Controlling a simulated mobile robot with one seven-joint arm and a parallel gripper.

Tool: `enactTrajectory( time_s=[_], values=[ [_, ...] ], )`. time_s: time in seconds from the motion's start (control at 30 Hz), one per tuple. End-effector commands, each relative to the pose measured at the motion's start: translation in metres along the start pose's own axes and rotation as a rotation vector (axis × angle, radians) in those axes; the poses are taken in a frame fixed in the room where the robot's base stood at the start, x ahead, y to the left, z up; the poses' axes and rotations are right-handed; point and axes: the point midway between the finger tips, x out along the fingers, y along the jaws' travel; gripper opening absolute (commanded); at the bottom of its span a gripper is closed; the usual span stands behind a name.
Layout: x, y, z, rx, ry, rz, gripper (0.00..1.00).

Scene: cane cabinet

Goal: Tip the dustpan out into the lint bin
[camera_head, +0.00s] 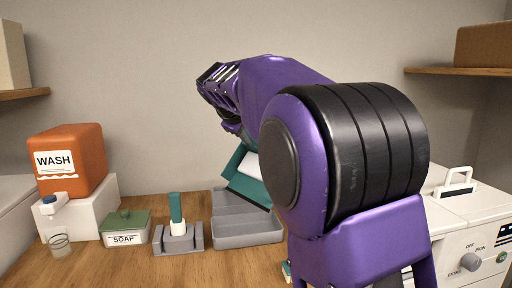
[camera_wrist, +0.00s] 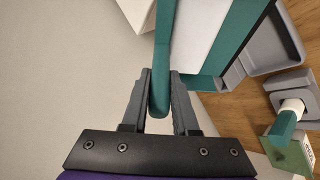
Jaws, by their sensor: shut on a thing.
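The dustpan is teal with a white panel. In the head view the dustpan (camera_head: 241,175) is tilted, partly hidden behind my arm, over or just behind a grey open container (camera_head: 247,230). In the wrist view my gripper (camera_wrist: 160,78) is shut on the teal handle of the dustpan (camera_wrist: 230,42), with one finger on each side. The grey container (camera_wrist: 268,40) also shows there, beside the dustpan. No label marks it as the lint bin, and I cannot tell whether it is. I cannot see any lint in the dustpan.
A teal-handled brush (camera_head: 177,212) stands in a grey holder (camera_head: 180,244) left of the container. Further left are a green-lidded soap box (camera_head: 125,228), a small clear cup and an orange wash container (camera_head: 70,158) on a white block. A white appliance (camera_head: 475,225) stands right.

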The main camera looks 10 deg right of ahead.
Motion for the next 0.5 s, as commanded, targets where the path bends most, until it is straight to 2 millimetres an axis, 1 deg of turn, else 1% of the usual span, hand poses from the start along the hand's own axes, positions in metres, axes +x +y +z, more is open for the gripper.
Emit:
enactTrajectory(
  time_s=[0.03, 0.07, 0.1, 0.23, 0.5],
  values=[
    [-0.001, -0.007, -0.001, -0.009, 0.005, 0.021, 0.00],
    [-0.002, -0.008, -0.001, -0.012, 0.005, 0.033, 0.00],
    [-0.009, -0.008, -0.004, -0.025, 0.003, 0.055, 0.00],
    [-0.020, -0.018, -0.009, -0.057, 0.004, 0.132, 0.00],
    [-0.032, -0.029, -0.013, -0.095, 0.000, 0.233, 0.00]
  ],
)
